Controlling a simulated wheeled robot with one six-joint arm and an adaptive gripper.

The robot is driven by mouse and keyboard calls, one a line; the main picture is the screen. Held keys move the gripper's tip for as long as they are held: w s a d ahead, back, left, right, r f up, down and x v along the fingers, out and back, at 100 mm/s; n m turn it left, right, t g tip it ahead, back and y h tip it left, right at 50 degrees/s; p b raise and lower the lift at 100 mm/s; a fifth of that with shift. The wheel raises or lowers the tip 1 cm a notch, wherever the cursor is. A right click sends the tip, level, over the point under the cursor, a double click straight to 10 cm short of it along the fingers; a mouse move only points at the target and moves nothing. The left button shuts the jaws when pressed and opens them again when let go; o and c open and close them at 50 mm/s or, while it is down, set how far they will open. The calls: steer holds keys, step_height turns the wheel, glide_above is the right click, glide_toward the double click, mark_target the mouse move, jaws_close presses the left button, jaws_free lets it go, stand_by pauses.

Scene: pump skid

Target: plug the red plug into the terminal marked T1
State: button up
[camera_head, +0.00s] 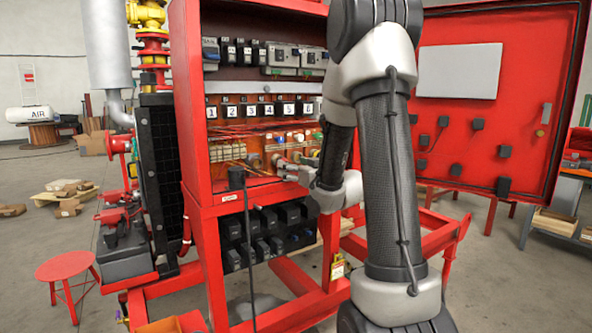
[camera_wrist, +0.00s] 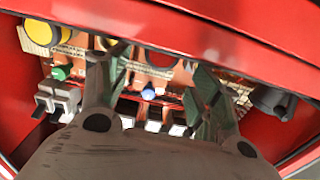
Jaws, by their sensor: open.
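My gripper (camera_head: 280,165) reaches into the red cabinet from the right, in front of the lower terminal panel. In the wrist view my gripper (camera_wrist: 162,64) is open, its two fingers apart with nothing visibly held between them. I cannot make out a red plug in either view. No T1 marking is readable, so I cannot tell which terminal it is. My arm and gripper hide part of the panel.
The red cabinet (camera_head: 190,110) has a row of numbered modules (camera_head: 254,110) above the panel. A black connector (camera_head: 237,178) with a hanging cable is at its front edge. The open red door (camera_head: 490,130) stands at right. A dark connector (camera_wrist: 272,102) is beside the right finger.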

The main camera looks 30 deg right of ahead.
mark_target(286, 160)
steer(key=w, duration=0.6)
steer(key=shift+w+a, duration=0.1)
steer(key=shift+w, duration=0.2)
steer(key=c, duration=1.2)
steer(key=shift+s+d+r+m+g+y, duration=0.2)
steer(key=shift+s+r+m+y, duration=0.1)
steer(key=shift+s+m+y, duration=0.15)
steer(key=shift+s+d+r+m+g+y, duration=0.1)
steer(key=shift+s+r+m+g+y, duration=0.15)
steer(key=shift+s+m+y, duration=0.15)
steer(key=s+m, duration=0.1)
steer(key=s, duration=0.1)
steer(key=s+m+g+y, duration=0.1)
steer(key=s+m, duration=0.1)
steer(key=shift+d+r+g+y, duration=0.1)
steer(key=shift+d+g+y, duration=0.05)
steer(key=shift+g+y, duration=0.1)
steer(key=shift+s+f+m+g+y, duration=0.15)
steer(key=shift+s+m+g, duration=0.1)
steer(key=shift+s+m, duration=0.2)
steer(key=shift+s+f+m+g+y, duration=0.15)
steer(key=shift+s+m+g, duration=0.1)
steer(key=shift+s+m, duration=0.15)
